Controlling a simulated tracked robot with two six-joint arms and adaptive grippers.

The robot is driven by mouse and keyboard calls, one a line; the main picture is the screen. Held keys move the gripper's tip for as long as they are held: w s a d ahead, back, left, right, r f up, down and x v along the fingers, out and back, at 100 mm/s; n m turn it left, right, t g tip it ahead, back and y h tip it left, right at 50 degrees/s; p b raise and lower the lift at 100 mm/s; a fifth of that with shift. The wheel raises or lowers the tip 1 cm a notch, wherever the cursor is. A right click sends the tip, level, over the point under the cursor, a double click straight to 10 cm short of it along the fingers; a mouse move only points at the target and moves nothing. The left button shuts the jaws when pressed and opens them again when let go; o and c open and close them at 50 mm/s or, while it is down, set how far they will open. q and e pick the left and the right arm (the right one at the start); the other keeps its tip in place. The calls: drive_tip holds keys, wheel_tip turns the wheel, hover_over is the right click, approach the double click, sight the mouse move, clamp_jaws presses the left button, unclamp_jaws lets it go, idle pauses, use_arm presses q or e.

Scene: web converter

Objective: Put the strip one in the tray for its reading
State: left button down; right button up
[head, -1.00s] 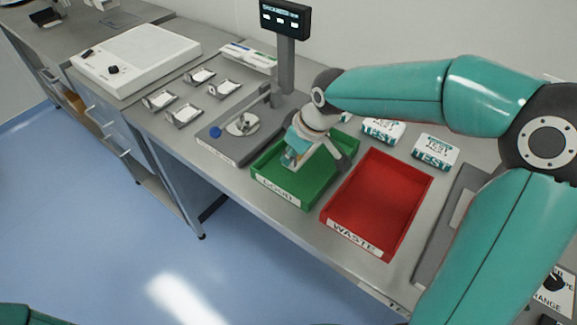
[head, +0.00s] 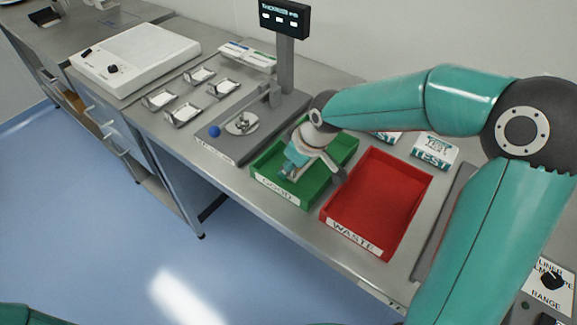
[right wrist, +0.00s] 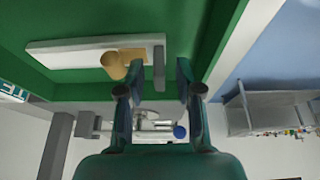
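The green GOOD tray (head: 347,157) stands on the bench between the gauge and the red WASTE tray (head: 380,200). A pale strip (right wrist: 75,55) with a tan patch, a tan round piece and a grey end lies in the green tray (right wrist: 200,25) in the right wrist view. My right gripper (head: 290,168) is over the green tray and hides the strip in the head view. Its fingers (right wrist: 155,90) are apart with nothing seen between them. The strip is close to them; I cannot tell whether they touch. My left gripper is out of view.
The gauge (head: 240,130) with a post and display (head: 284,18) stands left of the green tray; the reading is too small to tell. Several small metal holders (head: 183,114) and a white device (head: 135,58) lie further left. TEST boxes (head: 434,150) stand behind the trays.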

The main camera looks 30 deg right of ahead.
drive_tip(key=shift+r, duration=0.1)
drive_tip(key=v, duration=1.2)
drive_tip(key=shift+b, duration=0.35)
